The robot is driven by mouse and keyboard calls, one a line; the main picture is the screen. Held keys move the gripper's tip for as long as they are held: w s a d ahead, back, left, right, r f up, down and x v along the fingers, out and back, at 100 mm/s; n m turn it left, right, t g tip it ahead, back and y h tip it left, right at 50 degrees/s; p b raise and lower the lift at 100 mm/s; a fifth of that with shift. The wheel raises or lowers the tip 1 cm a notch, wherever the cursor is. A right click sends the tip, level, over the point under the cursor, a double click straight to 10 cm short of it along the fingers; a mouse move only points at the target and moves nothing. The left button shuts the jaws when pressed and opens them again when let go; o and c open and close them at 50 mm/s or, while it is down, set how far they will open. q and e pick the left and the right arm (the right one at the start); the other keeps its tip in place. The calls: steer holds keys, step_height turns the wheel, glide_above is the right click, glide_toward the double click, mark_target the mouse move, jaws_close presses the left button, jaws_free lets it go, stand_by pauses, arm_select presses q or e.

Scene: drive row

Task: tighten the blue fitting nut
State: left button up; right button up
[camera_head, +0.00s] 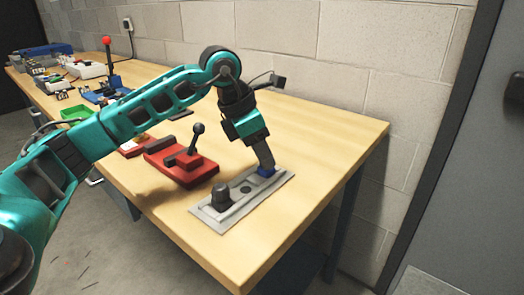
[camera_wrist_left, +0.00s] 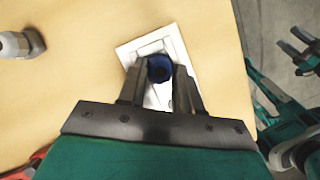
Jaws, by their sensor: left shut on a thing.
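The blue fitting nut (camera_head: 267,171) sits at the far right end of a light grey plate (camera_head: 203,213) on the wooden bench. My left gripper (camera_head: 266,166) reaches down onto it, its fingers closed around its sides. In the left wrist view the nut (camera_wrist_left: 159,68) shows as a dark blue ring between the two fingertips, over the pale plate (camera_wrist_left: 128,50). A dark grey knob (camera_head: 221,194) stands at the plate's near end. In the left wrist view, teal and black arm parts, seemingly mine, show at the right edge; the state of the right gripper is unclear.
A red unit with a black lever (camera_head: 180,163) stands left of the plate. A green tray (camera_head: 76,113), a red-balled lever (camera_head: 107,41) and other gear stand farther left. A block wall (camera_head: 330,40) runs behind the bench. Bare wood lies around the plate.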

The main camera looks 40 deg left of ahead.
arm_select(q)
steer(key=shift+c, duration=1)
steer(key=shift+r+m+p, duration=0.1)
steer(key=shift+m+p, duration=0.4)
steer(key=shift+m, duration=0.2)
steer(key=shift+w+a+m+g+h, duration=0.1)
steer(key=shift+m+g+h, duration=0.25)
steer(key=shift+m, duration=0.35)
steer(key=o, duration=1.1)
steer(key=shift+c, duration=0.2)
steer(key=p+v, duration=0.3)
steer(key=v, duration=0.9)
steer(key=shift+r, duration=0.35)
steer(key=shift+f, duration=0.1)
